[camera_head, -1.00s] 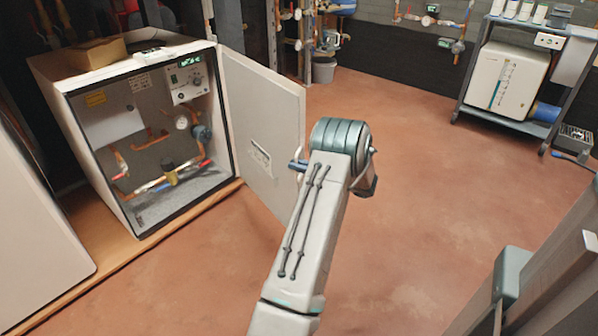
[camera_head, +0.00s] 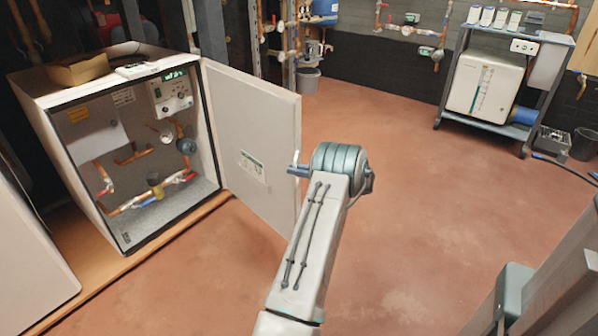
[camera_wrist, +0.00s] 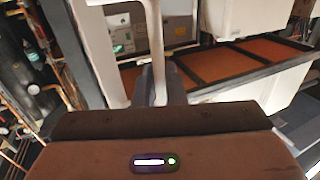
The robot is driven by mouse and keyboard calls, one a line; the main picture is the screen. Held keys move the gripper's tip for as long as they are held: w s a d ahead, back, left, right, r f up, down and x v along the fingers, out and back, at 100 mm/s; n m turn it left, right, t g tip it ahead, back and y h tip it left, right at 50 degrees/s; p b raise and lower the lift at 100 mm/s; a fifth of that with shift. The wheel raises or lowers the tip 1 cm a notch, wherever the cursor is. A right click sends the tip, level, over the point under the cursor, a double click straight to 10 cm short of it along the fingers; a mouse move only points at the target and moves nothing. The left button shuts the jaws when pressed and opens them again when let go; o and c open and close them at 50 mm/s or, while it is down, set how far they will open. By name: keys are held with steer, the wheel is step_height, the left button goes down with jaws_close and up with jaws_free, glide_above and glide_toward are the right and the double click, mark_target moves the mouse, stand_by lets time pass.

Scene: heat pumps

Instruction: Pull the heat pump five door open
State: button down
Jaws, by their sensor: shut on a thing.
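The heat pump (camera_head: 42,92) is a white cabinet at the left of the head view, with pipes, a gauge and a control panel showing inside. Its door (camera_head: 250,125) is hinged at the cabinet's right edge and stands wide open, swung out over the floor. My gripper (camera_wrist: 160,88) is shut on the door's pale handle (camera_wrist: 155,35) in the wrist view. In the head view the handle (camera_head: 297,160) shows at the door's free edge, and my arm's end hides most of the grip. Which number this heat pump bears cannot be read.
A cardboard box (camera_head: 80,71) lies on the cabinet. Another white cabinet (camera_head: 30,250) stands at the near left. A grey trolley (camera_head: 452,85) with a white unit is at the back right, with a dark bin (camera_head: 584,145) beside it. The reddish floor right of the door is clear.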

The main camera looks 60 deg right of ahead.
steer(key=c, duration=1.8)
jaws_free()
steer(key=shift+w+r, duration=0.2)
steer(key=shift+w, duration=0.3)
steer(key=shift+s+f, duration=0.1)
steer(key=shift+s, duration=0.2)
steer(key=p+v, duration=0.3)
steer(key=v, duration=0.9)
steer(key=shift+s+d, duration=0.15)
steer(key=shift+s, duration=0.2)
